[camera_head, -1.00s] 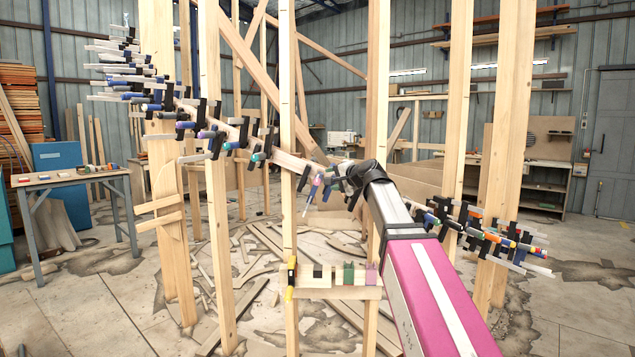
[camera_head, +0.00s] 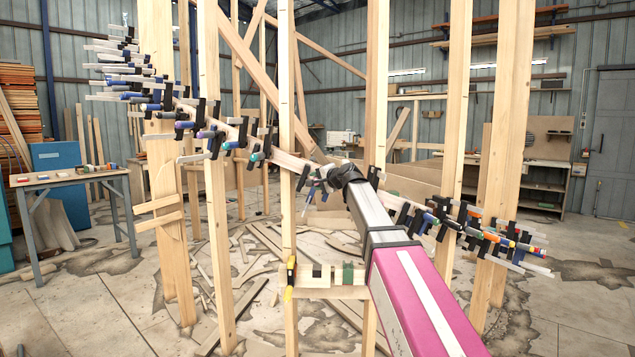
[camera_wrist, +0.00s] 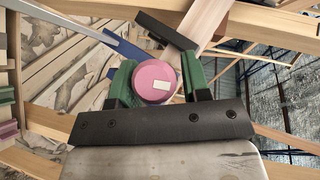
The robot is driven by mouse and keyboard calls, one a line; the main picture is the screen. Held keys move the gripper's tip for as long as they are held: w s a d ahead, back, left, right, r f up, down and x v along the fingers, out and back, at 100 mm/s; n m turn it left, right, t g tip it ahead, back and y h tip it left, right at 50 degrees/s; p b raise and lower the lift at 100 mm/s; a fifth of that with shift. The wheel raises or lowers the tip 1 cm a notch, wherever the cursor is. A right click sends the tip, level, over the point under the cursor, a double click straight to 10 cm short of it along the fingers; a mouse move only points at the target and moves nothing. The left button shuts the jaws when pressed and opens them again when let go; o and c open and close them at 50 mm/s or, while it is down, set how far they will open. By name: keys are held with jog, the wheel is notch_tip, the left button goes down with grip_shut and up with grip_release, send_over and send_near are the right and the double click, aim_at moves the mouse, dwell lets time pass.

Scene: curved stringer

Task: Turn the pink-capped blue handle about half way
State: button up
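In the wrist view, the round pink cap (camera_wrist: 146,92) with a small pale rectangle on it sits between the green fingers of my gripper (camera_wrist: 159,83). One finger is against each side of it, and the gripper looks shut on the handle. The cap and fingers hide most of the blue handle. A dark clamp jaw (camera_wrist: 165,29) shows just beyond the cap. In the head view, my gripper (camera_head: 318,182) is at the clamps by the middle post; the handle is too small there to make out clearly.
Rows of clamps (camera_head: 240,133) run along the curved stringer on both sides. Upright wooden posts (camera_head: 287,100) stand close around my arm. A small shelf (camera_head: 325,292) with blocks is below it. A worktable (camera_head: 70,179) stands at the left. Wood scraps lie on the floor.

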jog(key=c, duration=0.6)
jog(key=shift+o, duration=0.3)
jog(key=n+g+h, duration=0.1)
jog(key=h, duration=0.1)
jog(key=n+h, duration=0.2)
jog(key=shift+a+r+g+h, duration=0.1)
jog(key=shift+g+h, duration=0.3)
jog(key=n+h, duration=0.2)
jog(key=h, duration=0.2)
jog(key=shift+n+g, duration=0.3)
jog(key=shift+n, duration=0.1)
jog(key=n+h, duration=0.2)
jog(key=h, duration=0.2)
jog(key=shift+h, duration=0.3)
